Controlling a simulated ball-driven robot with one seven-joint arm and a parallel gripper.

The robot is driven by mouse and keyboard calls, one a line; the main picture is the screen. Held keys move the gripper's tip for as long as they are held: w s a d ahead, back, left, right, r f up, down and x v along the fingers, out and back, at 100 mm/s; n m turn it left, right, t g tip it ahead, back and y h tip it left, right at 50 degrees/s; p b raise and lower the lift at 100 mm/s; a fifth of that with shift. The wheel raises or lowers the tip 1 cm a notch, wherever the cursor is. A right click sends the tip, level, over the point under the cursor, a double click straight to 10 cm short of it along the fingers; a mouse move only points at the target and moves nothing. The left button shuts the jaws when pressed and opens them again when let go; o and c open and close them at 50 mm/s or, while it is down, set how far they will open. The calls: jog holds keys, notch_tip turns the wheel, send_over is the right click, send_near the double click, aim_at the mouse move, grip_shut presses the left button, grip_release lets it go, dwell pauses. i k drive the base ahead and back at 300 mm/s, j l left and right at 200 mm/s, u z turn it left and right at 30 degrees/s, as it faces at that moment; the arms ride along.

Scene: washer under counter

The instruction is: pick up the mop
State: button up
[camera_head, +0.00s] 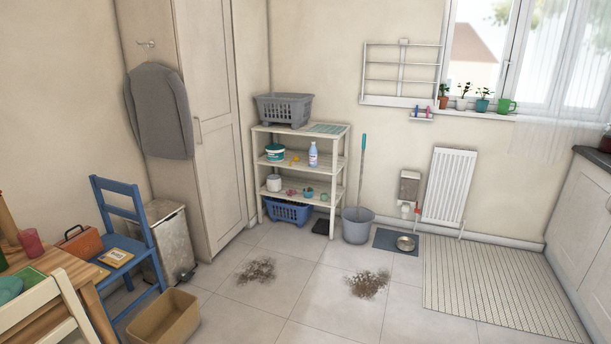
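A mop with a teal handle (362,165) stands nearly upright at the back wall, just right of the white shelf. Its lower end goes down into or behind a grey bucket (357,228) on the floor, and its head is hidden. My gripper is not in view.
Two patches of dirt (257,270) (368,284) lie on the tiled floor in front of the shelf (300,129). A blue mat (385,240) with a metal bowl (405,243) is right of the bucket. The middle floor is otherwise free.

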aim_at(364, 140)
jog(key=i+j, duration=0.1)
jog(key=i, duration=1.25)
jog(key=i+j, duration=0.15)
jog(key=i, duration=1.25)
jog(key=i+j, duration=0.1)
jog(key=i, duration=1.25)
jog(key=i+j+z, duration=0.1)
jog(key=i+z, duration=0.15)
jog(key=i, duration=0.2)
jog(key=i+j+z, duration=0.25)
jog(key=i, duration=0.15)
jog(key=i+j+z, duration=0.2)
jog(key=i, duration=0.2)
